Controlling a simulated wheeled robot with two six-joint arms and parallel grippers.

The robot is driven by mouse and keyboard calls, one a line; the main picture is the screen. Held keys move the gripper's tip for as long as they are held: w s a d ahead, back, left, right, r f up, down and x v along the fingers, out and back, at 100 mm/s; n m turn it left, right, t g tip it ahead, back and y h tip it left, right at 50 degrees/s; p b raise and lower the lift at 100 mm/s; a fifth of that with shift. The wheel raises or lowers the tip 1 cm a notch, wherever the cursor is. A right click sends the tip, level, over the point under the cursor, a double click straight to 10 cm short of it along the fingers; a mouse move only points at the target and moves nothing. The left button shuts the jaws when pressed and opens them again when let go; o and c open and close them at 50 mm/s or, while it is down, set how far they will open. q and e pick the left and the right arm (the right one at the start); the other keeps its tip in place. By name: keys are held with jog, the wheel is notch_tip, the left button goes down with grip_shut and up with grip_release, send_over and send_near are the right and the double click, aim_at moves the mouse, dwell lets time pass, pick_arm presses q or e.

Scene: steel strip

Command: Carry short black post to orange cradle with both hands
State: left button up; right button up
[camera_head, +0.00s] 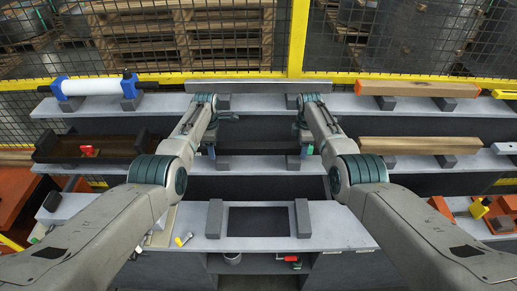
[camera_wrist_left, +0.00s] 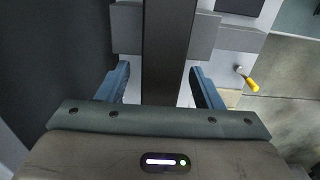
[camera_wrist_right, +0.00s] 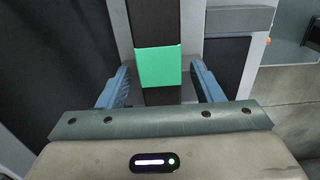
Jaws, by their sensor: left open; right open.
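The short black post (camera_wrist_left: 168,60) runs between the fingers of my open left gripper (camera_wrist_left: 160,85) in the left wrist view, with grey blocks at its sides. In the right wrist view the black post (camera_wrist_right: 153,22) carries a bright green band (camera_wrist_right: 158,66) and runs between the fingers of my open right gripper (camera_wrist_right: 160,88). No grip on it shows. In the head view both grippers reach the middle shelf; the post is hard to make out there against the dark. No orange cradle is clearly recognisable; orange pieces stand at the left (camera_head: 18,200) and right edges.
The front shelf (camera_head: 255,243) bears two grey blocks (camera_head: 214,218) (camera_head: 303,218) with a dark panel between. A yellow-handled tool (camera_head: 184,240) lies at its left. Mesh fencing stands behind.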

pick_arm(q)
jog(key=shift+c, duration=0.4)
pick_arm(e)
jog(key=shift+c, duration=0.4)
pick_arm(q)
grip_shut()
pick_arm(e)
grip_shut()
